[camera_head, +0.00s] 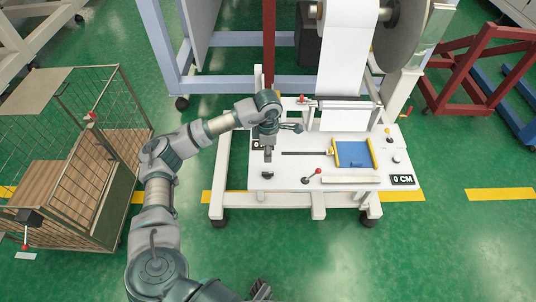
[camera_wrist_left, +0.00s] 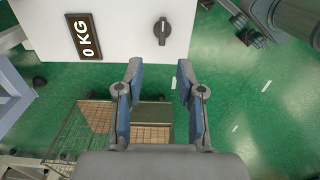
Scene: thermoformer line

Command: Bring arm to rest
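My left arm reaches up from the bottom of the head view and bends right over the left end of the white machine table (camera_head: 340,180). My left gripper (camera_head: 267,157) hangs above that end, small and partly hidden by its wrist. In the left wrist view its two fingers (camera_wrist_left: 159,72) stand apart, with nothing between them. A dark gripper-like part, probably my right gripper (camera_head: 261,290), shows at the bottom edge of the head view, cut off; its finger state is unclear.
A "0 KG" display (camera_wrist_left: 83,37) and a black knob (camera_wrist_left: 162,31) lie close to the left gripper. The table bears a blue-and-yellow tray (camera_head: 352,154), a red-tipped lever (camera_head: 313,175) and a "0 CM" display (camera_head: 402,180). A wire cart (camera_head: 110,165) stands left; green floor lies between.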

